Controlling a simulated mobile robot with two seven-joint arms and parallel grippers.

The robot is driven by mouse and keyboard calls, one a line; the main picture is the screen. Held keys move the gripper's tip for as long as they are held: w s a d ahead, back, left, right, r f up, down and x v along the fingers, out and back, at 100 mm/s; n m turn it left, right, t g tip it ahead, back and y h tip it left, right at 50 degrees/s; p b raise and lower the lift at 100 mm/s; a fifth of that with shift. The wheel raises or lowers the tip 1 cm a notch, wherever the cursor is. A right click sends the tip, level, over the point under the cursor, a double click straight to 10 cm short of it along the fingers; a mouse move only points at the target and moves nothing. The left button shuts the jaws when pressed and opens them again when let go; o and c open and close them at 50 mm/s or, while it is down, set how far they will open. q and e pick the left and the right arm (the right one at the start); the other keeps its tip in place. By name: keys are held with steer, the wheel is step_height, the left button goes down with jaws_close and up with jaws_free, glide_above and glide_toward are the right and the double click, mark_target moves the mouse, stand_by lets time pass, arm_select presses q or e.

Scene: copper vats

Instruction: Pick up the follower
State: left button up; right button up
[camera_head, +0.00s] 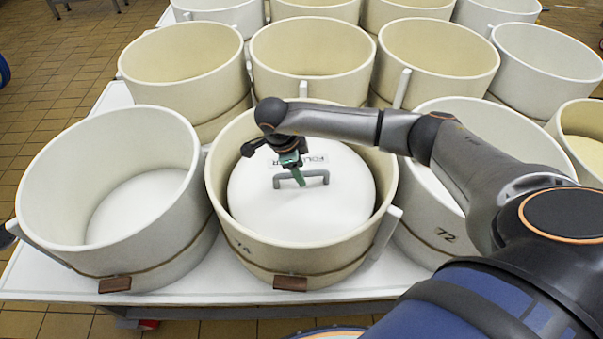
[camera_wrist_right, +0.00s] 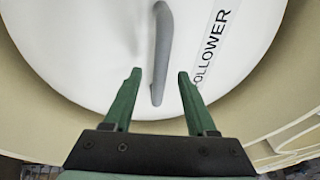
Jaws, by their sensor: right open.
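The follower (camera_head: 290,215) is a white round disc with a grey bar handle (camera_head: 302,179) and a label reading FOLLOWER. It lies inside the cream vat (camera_head: 300,257) in the middle of the front row. My right gripper (camera_head: 299,182) is over the disc at the handle. In the right wrist view the follower (camera_wrist_right: 90,50) fills the upper part. There the open green fingers of my right gripper (camera_wrist_right: 159,75) have the handle (camera_wrist_right: 162,50) between them, with gaps on both sides. Whether they touch the disc is unclear. My left gripper is out of view.
An empty white vat (camera_head: 110,245) stands at the left and another vat (camera_head: 430,244) marked 72 at the right, partly behind my right arm. More vats stand close behind. All rest on a white platform (camera_head: 215,286) above a tiled floor.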

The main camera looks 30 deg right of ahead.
steer(key=shift+d+f, duration=0.1)
steer(key=shift+f, duration=0.35)
steer(key=shift+f, duration=0.25)
stand_by(0.4)
jaws_close()
stand_by(1.2)
steer(key=shift+r, duration=0.1)
